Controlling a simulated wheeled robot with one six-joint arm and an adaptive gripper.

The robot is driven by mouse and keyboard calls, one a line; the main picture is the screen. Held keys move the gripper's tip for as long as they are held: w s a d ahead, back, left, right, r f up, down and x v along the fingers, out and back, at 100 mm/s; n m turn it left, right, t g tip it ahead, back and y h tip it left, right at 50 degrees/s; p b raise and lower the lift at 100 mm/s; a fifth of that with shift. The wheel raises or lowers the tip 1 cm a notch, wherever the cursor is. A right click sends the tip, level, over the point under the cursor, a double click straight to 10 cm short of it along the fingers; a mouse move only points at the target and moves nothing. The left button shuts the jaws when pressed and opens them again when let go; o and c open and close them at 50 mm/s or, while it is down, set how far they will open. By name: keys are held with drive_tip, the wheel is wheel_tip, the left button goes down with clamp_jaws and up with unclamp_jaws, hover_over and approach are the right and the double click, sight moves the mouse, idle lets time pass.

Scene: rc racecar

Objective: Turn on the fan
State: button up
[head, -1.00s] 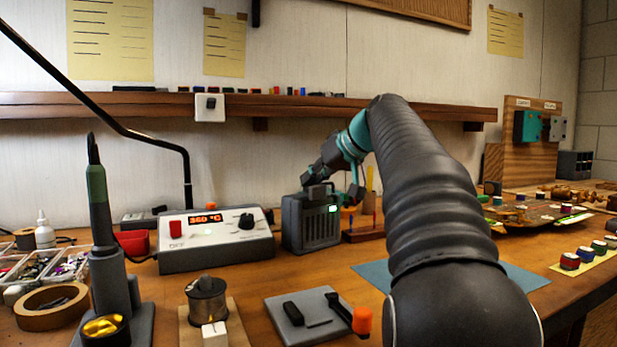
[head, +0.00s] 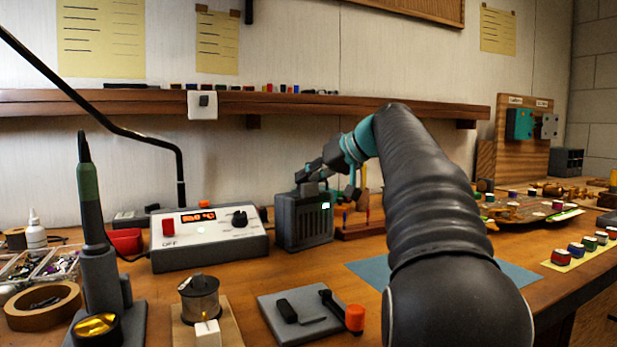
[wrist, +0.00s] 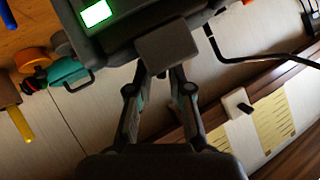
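The fan (head: 303,226) is a small dark grey box with a slatted front, standing on the bench beside the soldering station. A small switch (head: 326,206) near its upper right front edge glows green. The lit green switch (wrist: 96,14) also shows at the top of the wrist view, on the fan's dark body (wrist: 122,22). My gripper (head: 313,187) is at the fan's top.
The soldering station (head: 208,240) stands left of the fan. A wooden rack with upright tools (head: 360,228) is close on its right. The shelf (head: 330,105) with a white wall switch (head: 202,104) runs behind. A blue mat (head: 368,270) lies in front, partly under my arm.

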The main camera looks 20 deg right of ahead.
drive_tip(key=shift+s+r, duration=0.1)
drive_tip(key=v, duration=1.1)
drive_tip(key=shift+s+d+r, duration=0.2)
drive_tip(key=shift+s, duration=0.1)
